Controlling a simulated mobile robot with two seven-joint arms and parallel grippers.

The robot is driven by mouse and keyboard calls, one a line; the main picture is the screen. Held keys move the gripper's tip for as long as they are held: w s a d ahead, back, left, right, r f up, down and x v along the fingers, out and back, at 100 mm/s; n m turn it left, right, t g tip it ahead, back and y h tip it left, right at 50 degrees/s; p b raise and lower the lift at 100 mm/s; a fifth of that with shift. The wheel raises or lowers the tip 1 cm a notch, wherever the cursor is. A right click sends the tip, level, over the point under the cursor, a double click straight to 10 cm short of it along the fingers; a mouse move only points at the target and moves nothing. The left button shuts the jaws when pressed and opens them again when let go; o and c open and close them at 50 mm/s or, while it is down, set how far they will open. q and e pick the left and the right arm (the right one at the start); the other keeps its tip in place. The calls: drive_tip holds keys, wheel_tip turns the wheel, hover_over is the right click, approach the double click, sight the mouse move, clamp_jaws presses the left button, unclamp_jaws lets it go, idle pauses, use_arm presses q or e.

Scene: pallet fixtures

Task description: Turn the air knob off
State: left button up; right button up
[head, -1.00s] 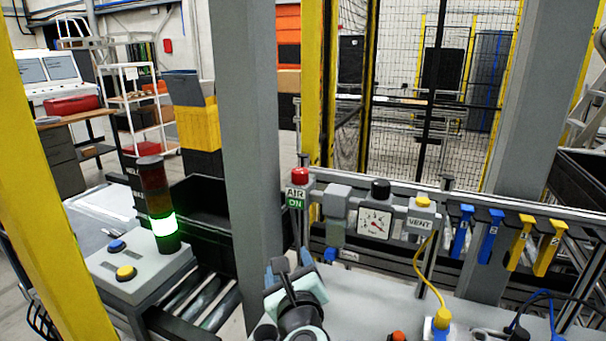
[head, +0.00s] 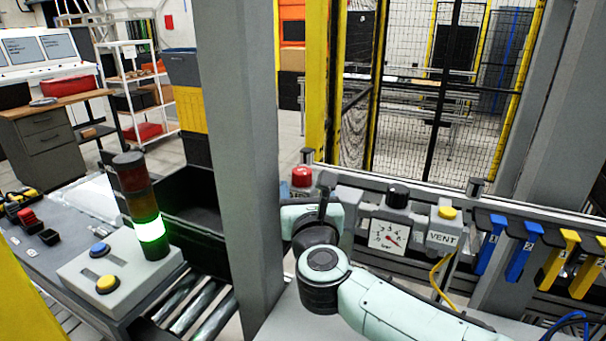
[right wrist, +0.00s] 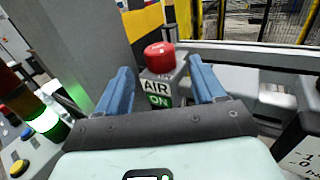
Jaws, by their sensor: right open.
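The red air knob (head: 302,177) sits on top of a grey block on the fixture rail. In the right wrist view the red knob (right wrist: 159,57) stands above a label (right wrist: 157,92) reading AIR, with ON on green below. My right gripper (right wrist: 160,70) is open, its two blue fingers spread left and right of the knob block, with a gap on each side. In the head view my right gripper (head: 312,205) is in front of the block and hides the label and most of the block. My left gripper is not in view.
A pressure gauge (head: 388,236) and a VENT block (head: 443,232) with a yellow button stand right of the knob. A grey post (head: 240,150) rises close on the left. Blue and yellow tags (head: 522,252) hang further right. A stack light (head: 140,205) glows green.

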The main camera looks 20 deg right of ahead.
sight(303, 180)
drive_tip(key=p+x, duration=0.1)
drive_tip(key=x, duration=0.4)
drive_tip(key=shift+d, duration=0.1)
drive_tip(key=c, duration=1.1)
